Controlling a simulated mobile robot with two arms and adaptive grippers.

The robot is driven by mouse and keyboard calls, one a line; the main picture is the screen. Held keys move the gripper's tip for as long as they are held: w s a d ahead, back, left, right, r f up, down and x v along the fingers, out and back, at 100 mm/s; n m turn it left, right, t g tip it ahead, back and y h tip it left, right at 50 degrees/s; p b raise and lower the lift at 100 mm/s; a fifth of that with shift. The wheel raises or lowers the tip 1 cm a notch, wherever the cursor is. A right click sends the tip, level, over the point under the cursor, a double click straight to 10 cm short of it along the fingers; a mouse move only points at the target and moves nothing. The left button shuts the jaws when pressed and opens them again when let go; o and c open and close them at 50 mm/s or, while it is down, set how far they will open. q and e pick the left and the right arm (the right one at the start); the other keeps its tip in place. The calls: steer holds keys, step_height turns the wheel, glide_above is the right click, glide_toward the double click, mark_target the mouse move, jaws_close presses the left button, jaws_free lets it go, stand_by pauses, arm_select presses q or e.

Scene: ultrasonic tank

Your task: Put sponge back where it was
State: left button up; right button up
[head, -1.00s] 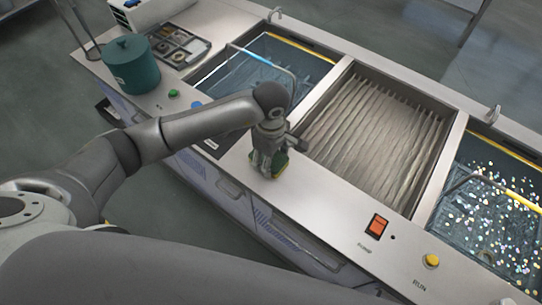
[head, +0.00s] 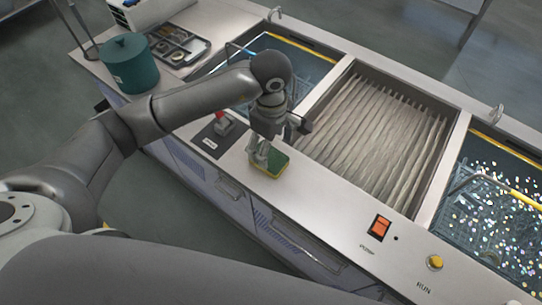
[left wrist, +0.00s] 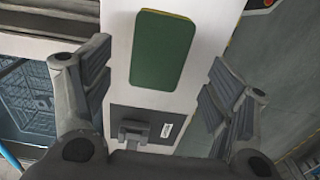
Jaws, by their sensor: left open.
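The sponge (head: 274,167), green on top with a yellow edge, lies flat on the front ledge of the metal counter. It also shows in the left wrist view (left wrist: 161,50), ahead of the fingers. My left gripper (head: 262,154) points down just above and beside the sponge in the head view. In the left wrist view the fingers (left wrist: 158,90) are wide apart, with the white ledge between them. The gripper is open and holds nothing. My right gripper is not in view.
A panel with a red-topped switch (head: 222,122) is on the ledge left of the sponge. A ridged basin (head: 375,130) lies behind it, with water tanks either side. An orange switch (head: 380,227) and yellow button (head: 434,262) are to the right. A teal pot (head: 130,65) stands far left.

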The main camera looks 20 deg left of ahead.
mark_target(271, 158)
arm_select(q)
step_height(271, 158, up, 6)
steer(key=shift+b, duration=0.6)
